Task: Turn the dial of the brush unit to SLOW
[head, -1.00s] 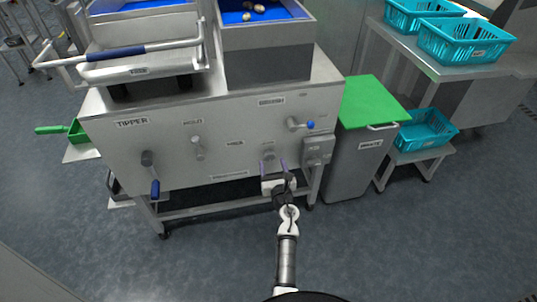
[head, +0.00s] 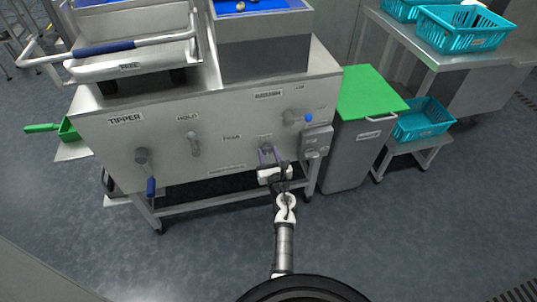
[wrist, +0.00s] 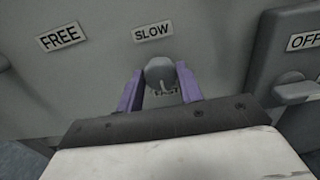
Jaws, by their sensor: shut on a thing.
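The dial (wrist: 160,73) of the brush unit is a small grey knob on the steel front panel. In the head view my gripper (head: 268,152) is at the panel's lower right and mostly hides the dial. I cannot tell which label the dial points at.
Right of the dial is a grey switch box (head: 316,142) with an OFF label (wrist: 304,41). A green-lidded bin (head: 350,150) stands at right.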

